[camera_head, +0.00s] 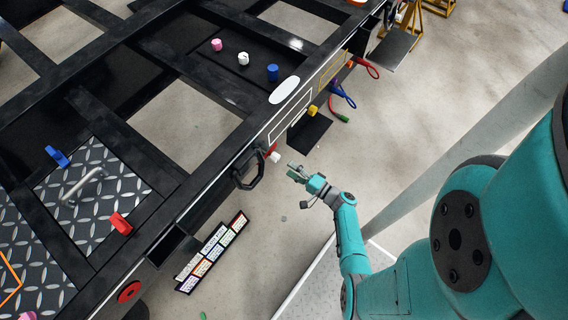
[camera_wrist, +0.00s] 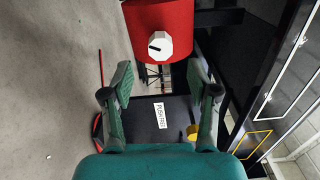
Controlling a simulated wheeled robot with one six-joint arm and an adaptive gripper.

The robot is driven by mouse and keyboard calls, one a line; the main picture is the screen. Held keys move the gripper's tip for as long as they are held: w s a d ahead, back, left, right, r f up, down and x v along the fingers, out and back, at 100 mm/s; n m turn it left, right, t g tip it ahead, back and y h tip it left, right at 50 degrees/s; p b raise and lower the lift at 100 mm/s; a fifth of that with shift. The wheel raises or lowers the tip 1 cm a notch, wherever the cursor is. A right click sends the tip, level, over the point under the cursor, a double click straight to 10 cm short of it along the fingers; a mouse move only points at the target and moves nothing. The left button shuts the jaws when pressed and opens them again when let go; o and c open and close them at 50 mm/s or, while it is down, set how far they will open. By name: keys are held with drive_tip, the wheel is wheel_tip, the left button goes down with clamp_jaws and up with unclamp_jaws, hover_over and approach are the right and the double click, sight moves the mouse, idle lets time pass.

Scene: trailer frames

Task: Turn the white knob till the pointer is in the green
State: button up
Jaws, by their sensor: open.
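A white eight-sided knob (camera_wrist: 159,46) with a short black mark on its face sits on the front of a red housing (camera_wrist: 160,16) in the wrist view. In the head view the white knob (camera_head: 275,157) sticks out from the side of the black trailer frame. My gripper (camera_head: 293,173) is just to the right of it, with a gap between. In the wrist view my gripper's two green fingers (camera_wrist: 160,84) are spread wide with nothing between them. The knob shows beyond the fingertips, near the middle. I cannot make out a green zone or separate pointer.
A black handle (camera_head: 248,168) sits left of the knob. A black panel (camera_head: 308,134) with a yellow knob (camera_head: 312,110) is to its right; the panel bears a white label (camera_wrist: 160,115). Coloured hoses (camera_head: 341,95) hang farther along.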

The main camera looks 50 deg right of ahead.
drive_tip(key=shift+s, duration=1.6)
drive_tip(key=s+a+f+n+g+y, duration=0.1)
drive_tip(key=s+a+f+g, duration=0.1)
drive_tip(key=a, duration=0.4)
drive_tip(key=s+a+f+n+g+y, duration=0.1)
drive_tip(key=a+f+n+g, duration=0.15)
drive_tip(key=a, duration=0.45)
drive_tip(key=s+a+r+n+g+h, duration=0.1)
drive_tip(key=s+a+n+g+h, duration=0.2)
drive_tip(key=s+a, duration=0.6)
drive_tip(key=s+r+n+t, duration=0.1)
drive_tip(key=s+r+n, duration=0.2)
drive_tip(key=r, duration=0.9)
drive_tip(key=s+r+n+t, duration=0.2)
drive_tip(key=r+n, duration=0.3)
drive_tip(key=r, duration=0.7)
drive_tip(key=s+r+n+t, duration=0.1)
drive_tip(key=s+r+n, duration=0.2)
drive_tip(key=r, duration=0.9)
drive_tip(key=shift+s+d+n, duration=0.3)
drive_tip(key=shift+d+n, duration=0.05)
drive_tip(key=shift+n, duration=0.1)
